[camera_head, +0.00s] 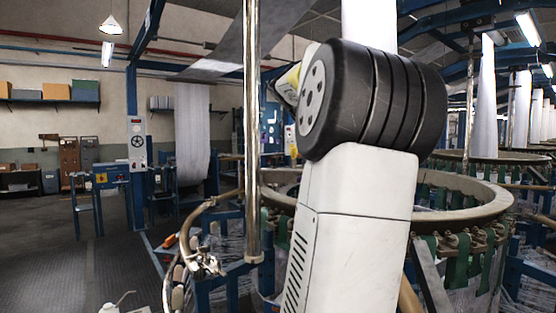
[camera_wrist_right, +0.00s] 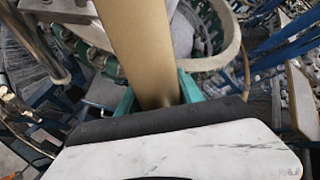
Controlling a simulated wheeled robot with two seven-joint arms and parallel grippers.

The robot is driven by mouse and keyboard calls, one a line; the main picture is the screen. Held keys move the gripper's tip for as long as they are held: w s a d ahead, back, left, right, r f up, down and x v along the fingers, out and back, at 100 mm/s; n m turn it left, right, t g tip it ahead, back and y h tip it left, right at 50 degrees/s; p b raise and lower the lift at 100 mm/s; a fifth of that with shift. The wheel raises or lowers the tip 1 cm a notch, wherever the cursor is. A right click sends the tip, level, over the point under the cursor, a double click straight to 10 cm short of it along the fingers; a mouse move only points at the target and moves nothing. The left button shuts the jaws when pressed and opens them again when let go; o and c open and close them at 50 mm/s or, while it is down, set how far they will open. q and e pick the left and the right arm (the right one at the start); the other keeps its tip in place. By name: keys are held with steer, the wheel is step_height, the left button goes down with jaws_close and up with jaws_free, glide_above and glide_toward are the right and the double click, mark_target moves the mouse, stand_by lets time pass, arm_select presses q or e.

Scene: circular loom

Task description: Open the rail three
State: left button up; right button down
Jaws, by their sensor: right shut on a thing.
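A broad tan rail (camera_wrist_right: 140,40) runs down the middle of the right wrist view. My right gripper (camera_wrist_right: 157,98) has its teal fingers on both sides of the rail and is shut on it. In the head view this gripper is hidden behind my large white arm link. A short tan piece (camera_head: 409,298) shows beside that link at the bottom; I cannot tell whether it is the same rail. Another curved brown rail (camera_head: 215,200) with a metal fitting shows left of the steel post. The loom's round ring (camera_head: 465,210) is partly covered by my arm. My left gripper is not in view.
A vertical steel post (camera_head: 252,130) stands close on the left of my arm. Blue frame parts and green straps (camera_head: 463,262) surround the loom. Open dark floor (camera_head: 75,265) lies at the left. More looms stand at the right.

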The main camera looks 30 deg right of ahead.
steer(key=shift+s+d+r, duration=0.25)
steer(key=shift+s+d, duration=0.1)
steer(key=c, duration=0.8)
jaws_free()
steer(key=shift+o, duration=0.2)
steer(key=v, duration=0.7)
steer(key=shift+s+a+r, duration=0.15)
steer(key=shift+a, duration=0.1)
steer(key=shift+a+r, duration=0.1)
